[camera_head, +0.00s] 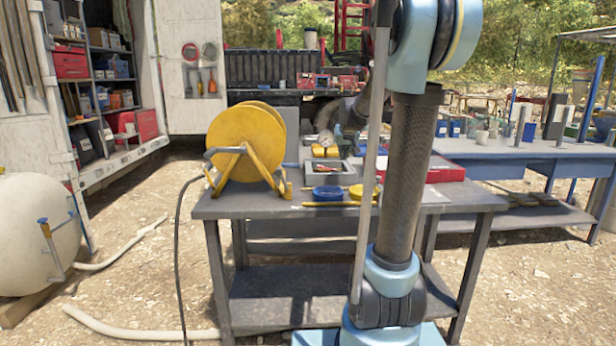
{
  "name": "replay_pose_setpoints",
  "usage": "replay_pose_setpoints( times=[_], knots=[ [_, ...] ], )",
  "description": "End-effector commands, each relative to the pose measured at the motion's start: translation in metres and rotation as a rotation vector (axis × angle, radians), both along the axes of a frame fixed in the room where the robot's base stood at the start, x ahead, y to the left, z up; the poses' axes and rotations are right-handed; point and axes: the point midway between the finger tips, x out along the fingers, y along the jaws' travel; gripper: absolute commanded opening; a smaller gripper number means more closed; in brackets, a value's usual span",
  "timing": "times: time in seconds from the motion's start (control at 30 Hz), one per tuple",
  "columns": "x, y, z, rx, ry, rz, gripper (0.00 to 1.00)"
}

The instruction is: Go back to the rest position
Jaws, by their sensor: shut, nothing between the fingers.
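My arm rises through the right middle of the head view, from a light blue base joint up a dark tube to a blue elbow at the top edge. The part of the arm beyond the elbow leaves the picture, and I do not see my gripper. A thin grey rod runs upright along the left side of the arm. Behind the arm is a grey metal workbench (262,206), partly hidden by it.
The bench holds a yellow hose reel (240,142), a grey tray (326,172), a blue round piece (327,193) and a red case (445,172). A blue table (500,150) stands at right, a white tank (35,235) at left. Pale hoses lie on the gravel.

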Motion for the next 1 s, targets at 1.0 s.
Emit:
replay_pose_setpoints(
  times=[1.0],
  knots=[
    [-0.372,0.01,-0.148,0.021,0.444,0.005,0.0]
  ],
)
